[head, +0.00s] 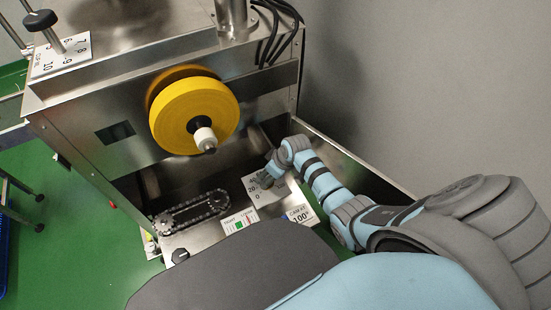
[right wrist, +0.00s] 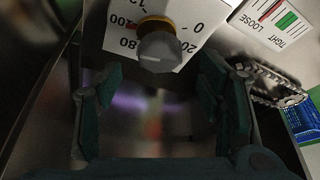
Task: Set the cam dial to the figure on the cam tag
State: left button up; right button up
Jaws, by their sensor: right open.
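The cam dial is a round grey knob (right wrist: 160,50) with a yellow-orange base on a white scale plate (right wrist: 195,22) in the right wrist view. The figures 0, 80 and 100 show around it, with a red mark by 100. In the head view the plate (head: 254,194) lies partly under my right gripper (head: 268,178). The cam tag (head: 300,216) beside it reads 100°. My right gripper, also in the right wrist view (right wrist: 157,88), is open, its fingers apart just short of the knob. My left gripper is out of view.
A tight/loose gauge (head: 239,221) and a chain drive (head: 190,212) stand left of the plate. A yellow roll (head: 190,115) hangs above. Another knob on a numbered plate (head: 73,47) is at the top left. A metal side wall (head: 340,165) runs close by my right arm.

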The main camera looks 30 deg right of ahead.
jog(key=v, duration=0.8)
jog(key=shift+s+r, duration=0.15)
jog(key=shift+s, duration=0.1)
